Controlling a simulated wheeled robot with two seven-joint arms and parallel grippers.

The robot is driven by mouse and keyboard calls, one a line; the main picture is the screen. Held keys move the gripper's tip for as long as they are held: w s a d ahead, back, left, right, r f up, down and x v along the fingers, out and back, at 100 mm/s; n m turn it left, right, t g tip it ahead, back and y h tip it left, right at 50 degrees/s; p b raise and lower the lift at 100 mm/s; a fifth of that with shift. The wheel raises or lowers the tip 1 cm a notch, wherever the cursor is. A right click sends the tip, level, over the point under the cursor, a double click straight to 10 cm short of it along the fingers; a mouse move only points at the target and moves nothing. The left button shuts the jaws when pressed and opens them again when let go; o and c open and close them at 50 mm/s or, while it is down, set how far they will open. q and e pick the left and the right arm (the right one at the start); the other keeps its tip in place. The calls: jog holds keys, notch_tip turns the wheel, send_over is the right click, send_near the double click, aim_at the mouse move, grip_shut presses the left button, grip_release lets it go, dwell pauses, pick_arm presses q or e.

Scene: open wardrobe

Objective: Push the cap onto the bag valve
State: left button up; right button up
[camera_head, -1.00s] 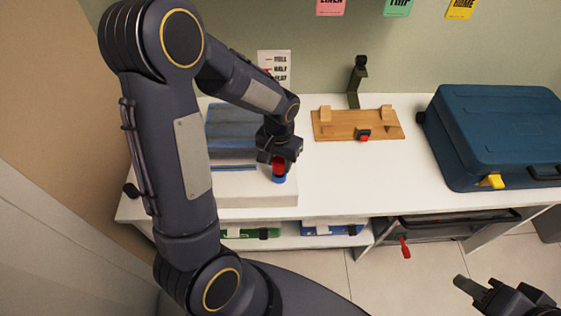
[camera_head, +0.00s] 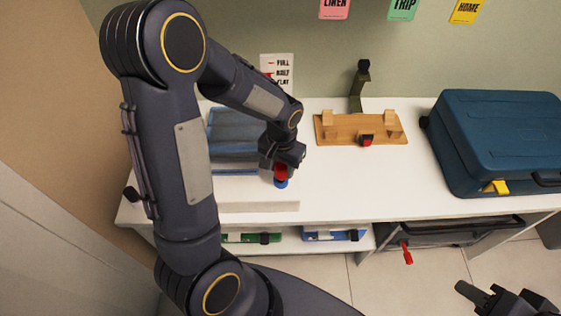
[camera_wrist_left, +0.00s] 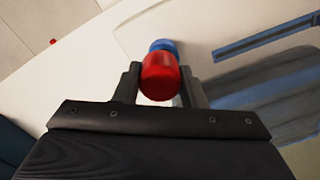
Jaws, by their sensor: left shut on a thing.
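The red cap (camera_head: 281,171) is between the fingers of my left gripper (camera_head: 283,163), which is shut on it. In the left wrist view the red cap (camera_wrist_left: 160,77) sits between the two fingertips, with the blue valve (camera_wrist_left: 163,46) right beyond it. In the head view the blue valve (camera_head: 281,183) is directly under the cap; they look touching or nearly so, and I cannot tell whether the cap is seated. The blue-grey bag (camera_head: 232,135) lies on the white slab, partly hidden by my left arm. My right gripper (camera_head: 478,293) is at the lower right, away from the counter.
A wooden rack (camera_head: 345,129) with a red-and-black piece stands right of the bag. A dark blue suitcase (camera_head: 495,130) is at the right. A paper sign (camera_head: 277,72) is behind the bag. Below are shelves with green and blue packs and a red handle (camera_head: 407,252).

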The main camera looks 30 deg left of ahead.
aim_at(281, 170)
pick_arm(q)
jog(key=shift+s+d, duration=0.35)
jog(key=shift+s, duration=0.1)
jog(key=shift+w+a, duration=0.1)
jog(key=shift+w+a, duration=0.45)
jog(key=shift+w, duration=0.15)
jog(key=shift+w+a, duration=0.25)
jog(key=shift+a, duration=0.05)
jog(key=shift+s+d, duration=0.1)
jog(key=shift+s, duration=0.1)
jog(key=shift+d, duration=0.15)
jog(key=shift+f+b, duration=1.4)
jog(key=shift+f, duration=0.1)
